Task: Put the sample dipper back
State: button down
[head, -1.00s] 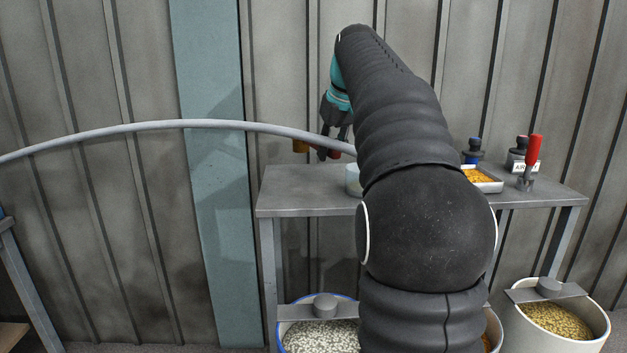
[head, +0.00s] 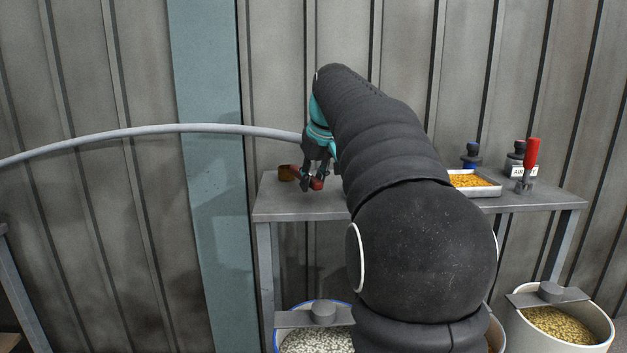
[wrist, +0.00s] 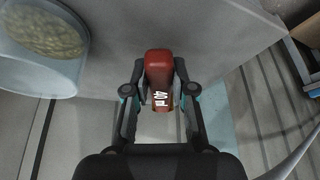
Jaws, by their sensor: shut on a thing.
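My gripper (head: 313,184) is shut on the sample dipper's red handle (head: 318,184), at the left end of the grey bench. In the wrist view the red handle (wrist: 159,65), with white lettering on it, sits between the fingers of my gripper (wrist: 158,92). A brown-orange cup-like part (head: 288,173) shows just left of the fingers in the head view and seems to belong to the dipper. I cannot tell whether the dipper touches the bench.
The grey bench (head: 290,208) holds a tray of orange grains (head: 470,181), a red-handled tool (head: 531,160) and dark-capped bottles (head: 471,155). A clear container of grains (wrist: 45,75) shows in the wrist view. Buckets (head: 598,335) stand below. A grey hose (head: 150,130) arcs left.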

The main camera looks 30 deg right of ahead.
jog(key=c, duration=1)
grip_release()
jog(key=shift+f, duration=0.1)
jog(key=p+v, duration=0.2)
jog(key=v, duration=1)
jog(key=shift+p, duration=0.35)
jog(key=s+a+f, duration=1.1)
jog(key=s+a, duration=0.1)
jog(key=s, duration=0.1)
jog(key=shift+t, duration=0.4)
jog(key=s+a+f, duration=0.1)
jog(key=s+f, duration=0.3)
jog(key=f, duration=0.1)
jog(key=s+a+f, duration=0.2)
jog(key=s+f, duration=0.2)
jog(key=f, duration=0.2)
jog(key=s+a+f, duration=0.2)
jog(key=s+f, duration=0.2)
jog(key=f, duration=0.1)
jog(key=shift+s+f, duration=0.2)
jog(key=shift+s, duration=0.1)
